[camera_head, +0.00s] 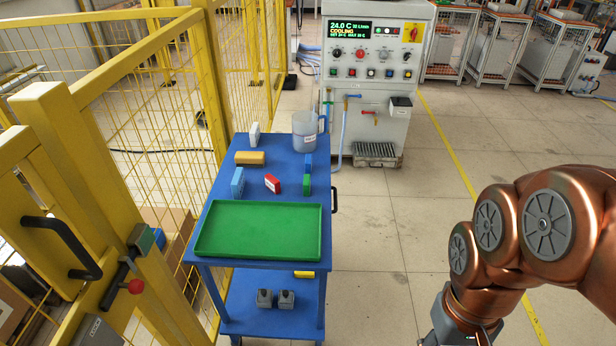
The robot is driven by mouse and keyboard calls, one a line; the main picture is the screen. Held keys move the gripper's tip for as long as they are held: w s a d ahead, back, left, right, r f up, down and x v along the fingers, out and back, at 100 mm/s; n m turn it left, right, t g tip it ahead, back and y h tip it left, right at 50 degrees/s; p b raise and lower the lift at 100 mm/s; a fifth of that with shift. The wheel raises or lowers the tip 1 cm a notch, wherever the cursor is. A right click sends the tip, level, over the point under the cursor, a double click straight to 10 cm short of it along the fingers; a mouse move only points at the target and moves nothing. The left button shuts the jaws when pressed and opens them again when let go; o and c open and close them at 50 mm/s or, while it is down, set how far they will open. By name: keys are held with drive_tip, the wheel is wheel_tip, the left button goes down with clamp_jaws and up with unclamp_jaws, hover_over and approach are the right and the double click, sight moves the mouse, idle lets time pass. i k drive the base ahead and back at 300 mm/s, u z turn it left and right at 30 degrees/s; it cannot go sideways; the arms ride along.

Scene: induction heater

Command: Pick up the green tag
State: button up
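The green tag (307,184) is a small upright block on the blue cart's top (276,146). It stands near the right edge, just behind the green tray (259,230). A blue block (308,163) stands right behind it, and a red block (272,184) is to its left with a gap between. My copper arm is at the lower right, well clear of the cart. Its grey end runs off the bottom edge, and the fingers of my gripper are out of the picture.
Yellow fencing (160,95) borders the left. The heater machine (370,80) stands behind. Floor right of the cart is clear.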

sight(307, 177)
drive_tip(key=u, duration=0.5)
drive_tip(key=k, duration=1.15)
drive_tip(key=z, duration=0.2)
drive_tip(key=i, duration=1.5)
drive_tip(key=u, duration=0.85)
drive_tip(key=i, duration=0.25)
drive_tip(key=u, duration=0.25)
